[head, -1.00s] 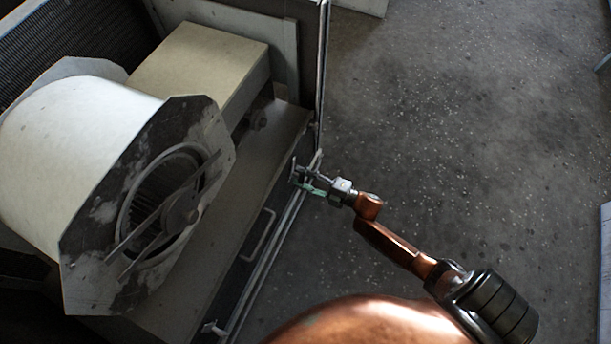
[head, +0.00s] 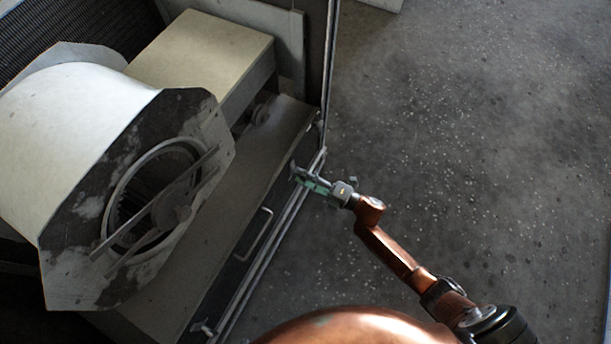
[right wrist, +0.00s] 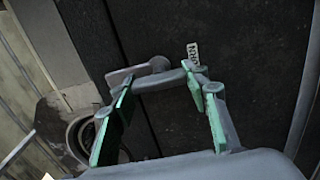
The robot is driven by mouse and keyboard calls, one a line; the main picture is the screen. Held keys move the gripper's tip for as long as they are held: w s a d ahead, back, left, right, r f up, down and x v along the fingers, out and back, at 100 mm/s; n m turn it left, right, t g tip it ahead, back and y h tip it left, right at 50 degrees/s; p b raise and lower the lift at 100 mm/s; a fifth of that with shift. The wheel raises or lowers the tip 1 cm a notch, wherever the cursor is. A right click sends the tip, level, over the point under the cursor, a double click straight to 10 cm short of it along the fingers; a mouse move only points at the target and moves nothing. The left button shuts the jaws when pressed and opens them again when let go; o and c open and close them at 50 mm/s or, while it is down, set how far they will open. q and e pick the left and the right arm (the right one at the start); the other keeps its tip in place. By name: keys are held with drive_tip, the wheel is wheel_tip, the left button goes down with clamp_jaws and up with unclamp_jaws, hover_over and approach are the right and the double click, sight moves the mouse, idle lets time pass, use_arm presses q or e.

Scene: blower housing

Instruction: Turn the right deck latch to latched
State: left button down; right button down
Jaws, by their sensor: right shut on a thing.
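My right gripper (head: 303,178) is at the right end of the deck's front edge, reaching in from the right. In the right wrist view, its green-padded fingers (right wrist: 160,85) stand either side of a small grey lever, the right deck latch (right wrist: 152,70). The gripper is shut on this latch, with a visible gap between the pads. In the head view the gripper covers most of the latch, so its exact angle is hard to tell. The deck (head: 225,205) lies flat in front of the blower. My left gripper is not in view.
The blower drum (head: 85,120) with its round inlet stands on the left, a pale box (head: 200,50) behind it. A bar handle (head: 255,235) and another latch (head: 203,328) sit along the deck front. A small label (right wrist: 192,53) is beside the latch. Floor at right is clear.

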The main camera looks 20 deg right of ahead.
drive_tip(key=shift+d+f, duration=0.1)
drive_tip(key=c, duration=1.1)
unclamp_jaws()
drive_tip(key=v, duration=1.2)
